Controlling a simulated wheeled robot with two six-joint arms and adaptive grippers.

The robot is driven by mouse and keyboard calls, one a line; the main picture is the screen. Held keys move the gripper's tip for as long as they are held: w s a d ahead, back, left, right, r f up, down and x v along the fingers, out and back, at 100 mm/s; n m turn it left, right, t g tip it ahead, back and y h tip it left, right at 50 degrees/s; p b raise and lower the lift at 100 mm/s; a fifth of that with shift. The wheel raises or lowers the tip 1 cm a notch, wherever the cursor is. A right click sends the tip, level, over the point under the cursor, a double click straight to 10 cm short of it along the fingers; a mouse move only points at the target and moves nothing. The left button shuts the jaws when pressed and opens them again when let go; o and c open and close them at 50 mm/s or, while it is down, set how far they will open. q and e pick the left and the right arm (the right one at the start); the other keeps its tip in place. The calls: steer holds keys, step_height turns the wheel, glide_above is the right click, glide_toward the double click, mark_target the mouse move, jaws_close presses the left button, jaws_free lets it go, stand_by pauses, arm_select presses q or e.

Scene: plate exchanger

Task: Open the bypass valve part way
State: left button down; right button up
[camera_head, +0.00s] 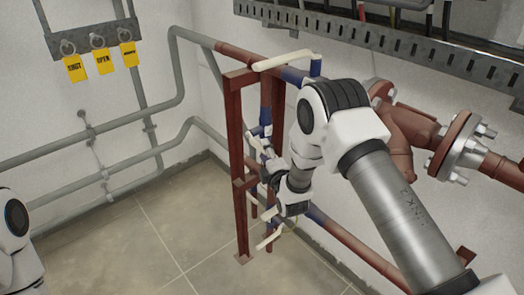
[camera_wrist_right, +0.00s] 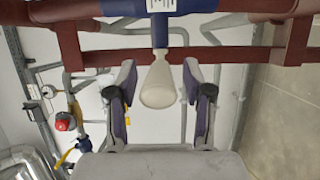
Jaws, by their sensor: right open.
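A cream lever handle (camera_wrist_right: 160,85) hangs from a blue valve body (camera_wrist_right: 168,30) in the right wrist view. My right gripper (camera_wrist_right: 159,78) is open, with one finger on each side of the handle and a visible gap to each. In the head view, my right gripper (camera_head: 262,160) is at the red frame (camera_head: 238,150), partly hidden by its own arm. Other cream handles show on the blue piping there, one on top (camera_head: 286,60) and one low down (camera_head: 268,240). No label tells which is the bypass valve. My left gripper is out of view.
Grey pipes (camera_head: 100,145) run along the left wall, with yellow tags (camera_head: 104,61) hanging above. A red flanged pipe (camera_head: 462,146) is at right, beside my right arm. A perforated metal tray (camera_head: 390,38) runs overhead. The floor (camera_head: 135,245) at left is clear.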

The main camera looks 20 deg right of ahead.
steer(key=shift+w+d, duration=0.1)
steer(key=shift+w, duration=0.4)
jaws_close()
step_height(320, 180, down, 2)
steer(key=t+b, duration=0.1)
steer(key=b, duration=0.2)
steer(key=m+t+b, duration=0.1)
steer(key=b, duration=0.2)
steer(key=shift+f+t, duration=0.25)
steer(key=shift+t, duration=0.05)
jaws_free()
steer(key=v, duration=1.2)
